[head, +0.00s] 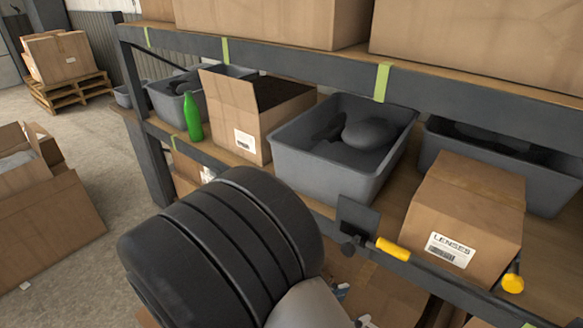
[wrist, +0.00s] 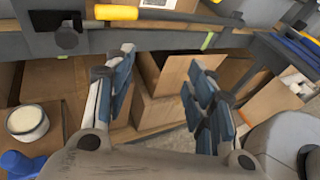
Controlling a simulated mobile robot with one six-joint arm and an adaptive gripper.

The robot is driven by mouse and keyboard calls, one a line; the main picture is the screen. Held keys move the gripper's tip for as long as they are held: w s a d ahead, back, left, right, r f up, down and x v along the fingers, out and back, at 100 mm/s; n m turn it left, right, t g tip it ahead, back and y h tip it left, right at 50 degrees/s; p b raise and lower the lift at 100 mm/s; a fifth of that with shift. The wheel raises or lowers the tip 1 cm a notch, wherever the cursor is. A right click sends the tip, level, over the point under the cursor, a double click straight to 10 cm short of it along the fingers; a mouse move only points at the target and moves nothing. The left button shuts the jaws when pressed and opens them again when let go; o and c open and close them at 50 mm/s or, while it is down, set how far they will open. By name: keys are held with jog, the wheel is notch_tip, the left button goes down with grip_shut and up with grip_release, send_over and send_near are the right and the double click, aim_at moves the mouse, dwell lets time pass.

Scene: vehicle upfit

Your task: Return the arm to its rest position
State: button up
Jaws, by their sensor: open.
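My gripper (wrist: 163,68) shows in the wrist view with its two blue-padded fingers spread wide apart. Nothing is held between them. Beyond the fingers are open cardboard boxes (wrist: 180,75) below a grey shelf beam. The fingers look apart from the boxes, but the exact gap is hard to judge.
The rack's upper beam (head: 300,62) crosses the head view. Its shelf holds a grey bin (head: 330,175), a LENSES box (head: 465,205), an open carton (head: 238,120) and a green bottle (head: 192,117). A yellow-handled tool (head: 393,249) is at the shelf edge. Floor at left is partly clear.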

jog(key=s+d+r+m+g+y, duration=0.55)
jog(key=s+m+g+y, duration=0.2)
jog(key=m, duration=0.55)
notch_tip(320, 180, up, 7)
jog(key=s+a+m+t+y, duration=0.1)
jog(key=m+t+y, duration=0.5)
jog(key=m, duration=0.4)
jog(key=shift+s+a, duration=0.15)
jog(key=shift+s, duration=0.15)
jog(key=shift+r, duration=0.1)
